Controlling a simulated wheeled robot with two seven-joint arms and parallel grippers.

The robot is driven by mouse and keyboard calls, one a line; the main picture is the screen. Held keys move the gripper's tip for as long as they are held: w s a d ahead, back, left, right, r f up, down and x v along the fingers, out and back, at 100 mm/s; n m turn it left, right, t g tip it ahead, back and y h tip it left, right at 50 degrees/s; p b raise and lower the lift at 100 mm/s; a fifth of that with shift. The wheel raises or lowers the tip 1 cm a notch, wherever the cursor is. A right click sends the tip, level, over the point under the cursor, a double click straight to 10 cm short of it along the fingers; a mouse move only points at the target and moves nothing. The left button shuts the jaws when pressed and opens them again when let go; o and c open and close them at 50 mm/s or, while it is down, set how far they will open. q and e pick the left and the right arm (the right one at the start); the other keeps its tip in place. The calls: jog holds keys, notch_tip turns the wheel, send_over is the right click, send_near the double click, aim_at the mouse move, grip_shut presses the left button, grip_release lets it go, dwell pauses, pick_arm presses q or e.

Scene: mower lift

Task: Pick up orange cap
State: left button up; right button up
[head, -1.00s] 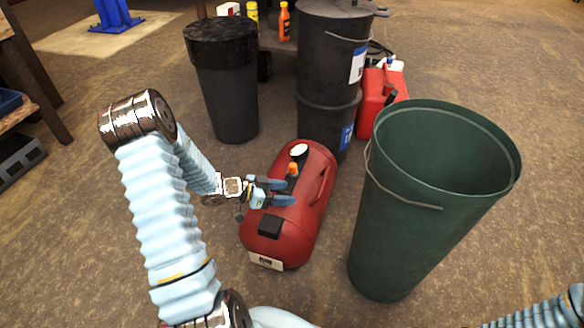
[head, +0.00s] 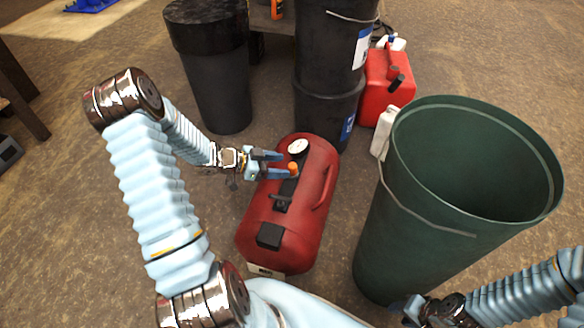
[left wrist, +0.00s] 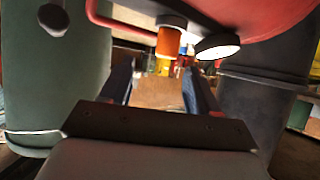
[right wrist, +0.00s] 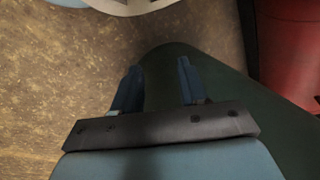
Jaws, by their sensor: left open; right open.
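I cannot tell whether a finger touches the cap. My right gripper (right wrist: 157,80) is open and empty near the green bin.
The large green bin (head: 405,235) stands right of the tank. Black drums (head: 325,105), a dark lidded can (head: 220,90), a red fuel can (head: 383,95) and a white container (head: 382,135) stand behind. The floor left of the tank is clear.

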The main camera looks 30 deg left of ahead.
aim_at(292, 166)
pick_arm(q)
jog(key=x, duration=0.3)
jog(key=b+x, duration=0.1)
jog(key=x, duration=0.3)
jog(key=shift+w+a+f, duration=0.15)
jog(key=shift+w+f, duration=0.1)
jog(key=shift+w, duration=0.15)
jog(key=c, duration=1)
